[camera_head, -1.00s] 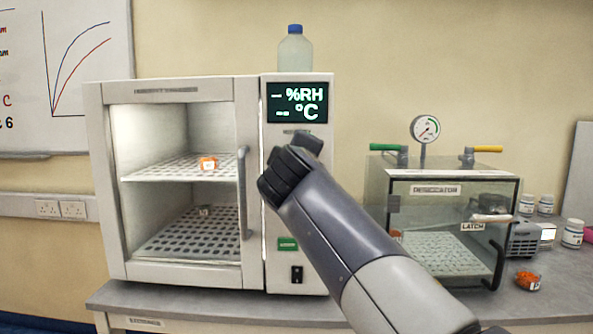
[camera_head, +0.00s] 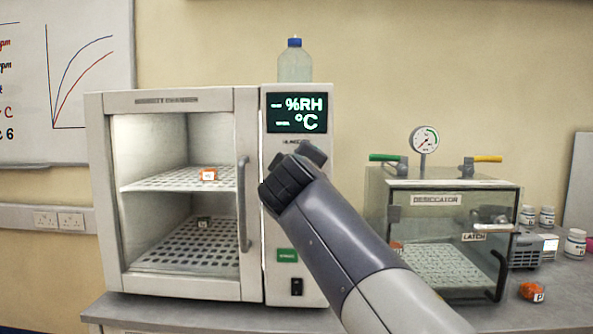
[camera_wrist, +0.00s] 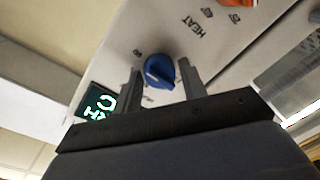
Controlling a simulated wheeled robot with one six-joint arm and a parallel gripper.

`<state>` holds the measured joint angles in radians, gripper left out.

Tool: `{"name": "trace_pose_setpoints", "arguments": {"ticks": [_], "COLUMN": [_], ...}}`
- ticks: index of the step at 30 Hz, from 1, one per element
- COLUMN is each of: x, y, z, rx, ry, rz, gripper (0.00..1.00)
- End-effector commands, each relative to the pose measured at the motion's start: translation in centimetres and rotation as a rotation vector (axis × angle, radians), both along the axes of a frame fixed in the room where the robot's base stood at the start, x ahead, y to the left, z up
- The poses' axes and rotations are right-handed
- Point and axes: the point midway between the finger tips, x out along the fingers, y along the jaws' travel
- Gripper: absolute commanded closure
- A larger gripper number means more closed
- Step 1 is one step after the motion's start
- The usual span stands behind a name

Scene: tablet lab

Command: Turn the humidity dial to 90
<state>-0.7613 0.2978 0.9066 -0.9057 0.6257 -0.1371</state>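A round blue dial (camera_wrist: 159,71) with a pointer ridge sits on the pale panel of the humidity chamber (camera_head: 170,98). In the wrist view my gripper (camera_wrist: 160,63) is open, with one finger on each side of the dial and a narrow gap at each side. Small scale marks beside the dial are too blurred to read surely; the word HEAT is printed farther along the panel. The chamber's display (camera_head: 297,112) shows dashes before %RH and °C. In the head view my wrist hides the dial and the fingers.
The chamber's door handle (camera_head: 243,205) stands just left of my wrist. A green button (camera_head: 288,255) and a black switch (camera_head: 297,287) are below. A desiccator (camera_head: 440,225) with a gauge stands to the right, behind my arm. A bottle (camera_head: 295,63) stands on top.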

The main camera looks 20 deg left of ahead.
Motion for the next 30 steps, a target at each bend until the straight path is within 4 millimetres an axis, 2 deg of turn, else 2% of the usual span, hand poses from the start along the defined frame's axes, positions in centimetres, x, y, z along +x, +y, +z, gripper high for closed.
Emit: {"name": "trace_pose_setpoints", "arguments": {"ticks": [1, 5, 12, 16, 30], "x": [0.0, 0.0, -0.1, -0.9, -8.7], "y": [0.0, 0.0, 0.0, -0.2, -2.5], "z": [0.0, 0.0, 0.1, 0.1, 0.4], "rx": [-0.001, -0.001, 0.000, 0.000, 0.000], "ry": [0.000, -0.002, -0.002, -0.003, -0.003], "rz": [0.000, 0.000, 0.001, 0.002, 0.003], "gripper": [0.56, 0.45, 0.45, 0.45, 0.45]}}
